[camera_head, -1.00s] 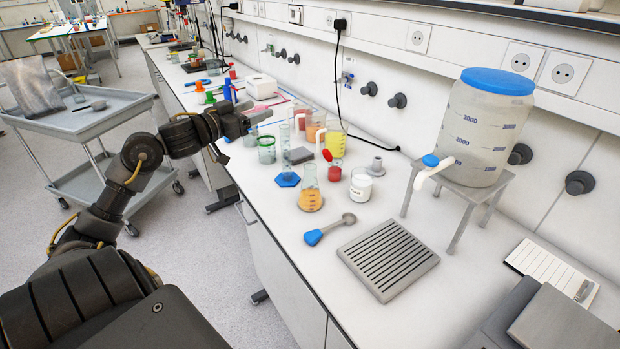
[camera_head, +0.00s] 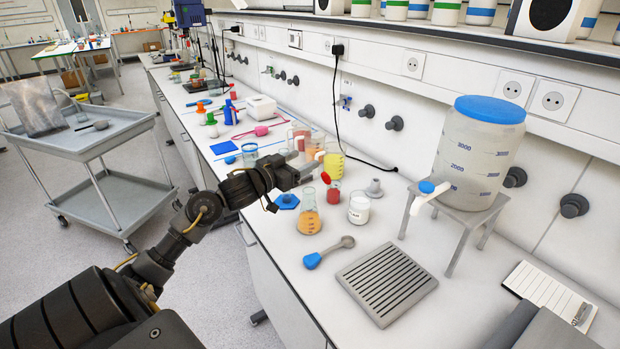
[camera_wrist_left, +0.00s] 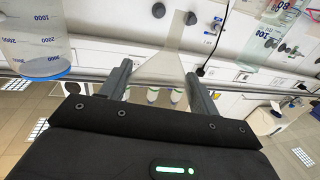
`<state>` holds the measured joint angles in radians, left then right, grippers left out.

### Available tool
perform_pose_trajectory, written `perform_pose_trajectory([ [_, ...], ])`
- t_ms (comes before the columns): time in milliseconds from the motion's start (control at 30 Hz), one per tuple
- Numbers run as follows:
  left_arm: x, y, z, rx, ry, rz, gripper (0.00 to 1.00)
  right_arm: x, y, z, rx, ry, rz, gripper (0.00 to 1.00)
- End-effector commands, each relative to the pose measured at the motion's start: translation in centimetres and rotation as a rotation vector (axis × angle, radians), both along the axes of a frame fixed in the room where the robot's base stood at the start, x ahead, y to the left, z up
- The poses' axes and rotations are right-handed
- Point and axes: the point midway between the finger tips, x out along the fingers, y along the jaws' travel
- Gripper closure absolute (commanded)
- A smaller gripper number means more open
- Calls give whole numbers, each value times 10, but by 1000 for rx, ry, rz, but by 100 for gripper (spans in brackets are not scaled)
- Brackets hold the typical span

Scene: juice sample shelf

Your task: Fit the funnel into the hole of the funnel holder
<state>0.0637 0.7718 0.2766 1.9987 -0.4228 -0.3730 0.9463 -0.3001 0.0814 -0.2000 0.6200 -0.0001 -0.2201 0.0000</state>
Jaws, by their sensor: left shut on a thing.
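My left gripper (camera_head: 293,186) reaches over the bench among the glassware. In the left wrist view my left gripper (camera_wrist_left: 158,74) is shut on a pale translucent funnel (camera_wrist_left: 165,64). Its wide end lies between the fingers and its narrow stem points away from the palm. In the head view the funnel is too clear to make out. A grey piece with a round base and short neck (camera_head: 374,188) stands on the bench to the right; I cannot tell whether it is the funnel holder. The bench just behind the gripper is partly hidden. My right gripper is not in view.
A flask of orange liquid (camera_head: 308,218), a white jar (camera_head: 359,208) and a beaker of yellow liquid (camera_head: 334,163) stand close by. A blue-lidded tank (camera_head: 480,150) sits on a stand. A slotted grey tray (camera_head: 387,280) lies at the front.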

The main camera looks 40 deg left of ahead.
Motion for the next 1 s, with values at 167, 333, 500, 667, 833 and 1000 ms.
perform_pose_trajectory([
  [167,11,-13,-20,-2,-2,0,60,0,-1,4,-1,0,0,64],
  [333,14,-15,-25,1,-3,1,60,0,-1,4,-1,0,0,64],
  [500,19,-23,-35,-3,-1,0,60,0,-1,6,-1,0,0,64],
  [667,18,-22,-53,-3,2,2,60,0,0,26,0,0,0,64],
  [833,18,-22,-61,1,-2,2,60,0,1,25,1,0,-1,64],
  [1000,18,-22,-62,1,-2,2,60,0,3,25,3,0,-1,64],
])
